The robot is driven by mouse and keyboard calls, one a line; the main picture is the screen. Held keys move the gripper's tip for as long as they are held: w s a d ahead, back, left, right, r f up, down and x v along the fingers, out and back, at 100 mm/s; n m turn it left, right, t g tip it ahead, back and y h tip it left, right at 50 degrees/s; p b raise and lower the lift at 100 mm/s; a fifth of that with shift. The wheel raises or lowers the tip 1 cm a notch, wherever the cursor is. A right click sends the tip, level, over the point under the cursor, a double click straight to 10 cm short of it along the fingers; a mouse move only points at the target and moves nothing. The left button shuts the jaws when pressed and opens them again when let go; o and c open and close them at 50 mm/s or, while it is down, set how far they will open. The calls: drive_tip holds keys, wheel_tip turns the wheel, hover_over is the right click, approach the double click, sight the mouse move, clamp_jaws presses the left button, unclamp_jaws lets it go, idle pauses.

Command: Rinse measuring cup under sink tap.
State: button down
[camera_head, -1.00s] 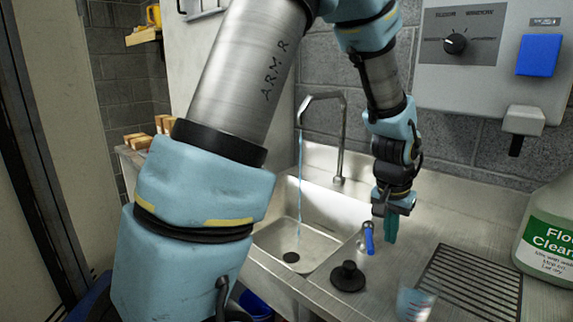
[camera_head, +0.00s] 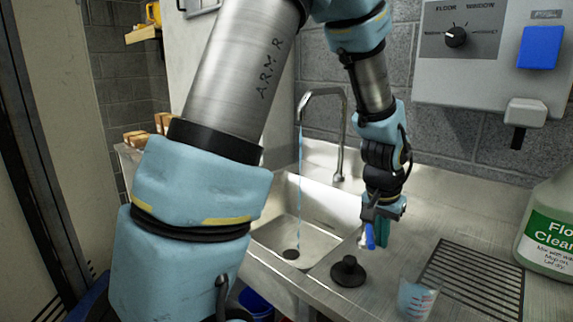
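The clear measuring cup (camera_head: 418,298) with red markings stands on the steel counter at the lower right, in front of the drain grate. The sink tap (camera_head: 342,125) arches over the sink basin (camera_head: 318,208), and a thin stream of water (camera_head: 299,190) falls from its spout into the basin. A blue tap lever (camera_head: 369,237) is on the counter beside the basin. My gripper (camera_head: 382,234) points down right at this lever, partly overlapping it in the picture; I cannot tell whether they touch. Its fingers are seen edge-on, so their opening is unclear. The cup is apart from my gripper.
A black knobbed stopper (camera_head: 348,271) sits on the counter's front part, left of the cup. A slotted drain grate (camera_head: 475,282) and a large floor cleaner bottle (camera_head: 548,235) are at the right. A wall dispenser panel (camera_head: 490,60) hangs behind.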

drive_tip(key=shift+a, duration=0.1)
drive_tip(key=shift+a, duration=1)
drive_tip(key=shift+w, duration=0.1)
drive_tip(key=shift+w+a+p, duration=0.25)
drive_tip(key=shift+a+p, duration=0.2)
drive_tip(key=shift+a, duration=0.5)
drive_tip(key=shift+w+a, duration=0.2)
drive_tip(key=shift+a, duration=0.05)
wheel_tip(320, 180, up, 7)
drive_tip(key=p, duration=0.6)
